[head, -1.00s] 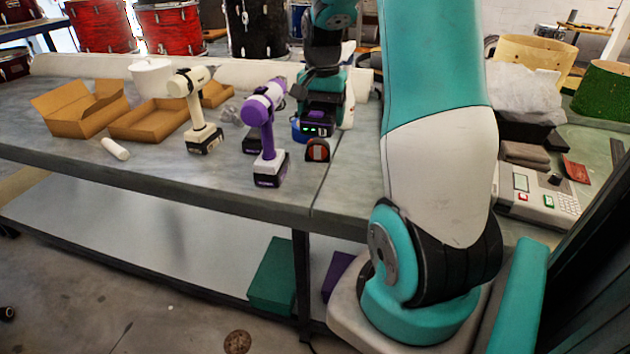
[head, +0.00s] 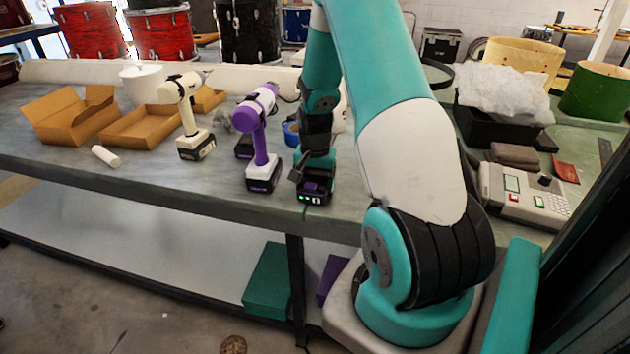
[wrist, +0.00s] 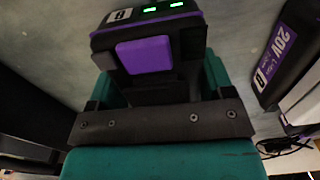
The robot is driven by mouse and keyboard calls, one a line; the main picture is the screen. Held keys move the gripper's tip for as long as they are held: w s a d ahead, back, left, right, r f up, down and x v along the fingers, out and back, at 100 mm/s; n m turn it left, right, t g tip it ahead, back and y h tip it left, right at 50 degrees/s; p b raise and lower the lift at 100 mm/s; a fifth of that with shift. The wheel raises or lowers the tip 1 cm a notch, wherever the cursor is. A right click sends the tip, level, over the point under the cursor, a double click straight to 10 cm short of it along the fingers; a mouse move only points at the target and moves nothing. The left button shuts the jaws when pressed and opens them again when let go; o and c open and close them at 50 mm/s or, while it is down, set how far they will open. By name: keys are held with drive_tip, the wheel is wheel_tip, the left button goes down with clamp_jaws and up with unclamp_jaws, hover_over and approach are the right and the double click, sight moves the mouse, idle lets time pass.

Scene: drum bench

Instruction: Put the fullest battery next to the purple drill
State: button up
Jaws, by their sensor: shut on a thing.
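The purple drill (head: 257,128) stands upright on the bench, its base a black and white battery pack; part of that pack (wrist: 288,55), marked 20V, shows at the right of the wrist view. My gripper (head: 315,176) is shut on a black battery with a purple button (head: 312,193), just right of the drill's base with a small gap. Green lights glow on its front; two show in the wrist view (wrist: 148,45). It is at or just above the bench top; I cannot tell if it touches. Another dark battery (head: 243,147) is partly hidden behind the drill.
A cream drill (head: 187,117) stands to the left, beside open cardboard boxes (head: 70,117) and a white roll (head: 106,156). Blue tape (head: 291,133) lies behind my gripper. The bench's front edge is close to the held battery. A keypad device (head: 525,195) is at the right.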

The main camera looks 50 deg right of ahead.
drive_tip(key=o, duration=1.2)
drive_tip(key=shift+f, duration=0.1)
wheel_tip(320, 180, up, 12)
drive_tip(key=shift+r+b, duration=0.15)
drive_tip(key=shift+b, duration=0.2)
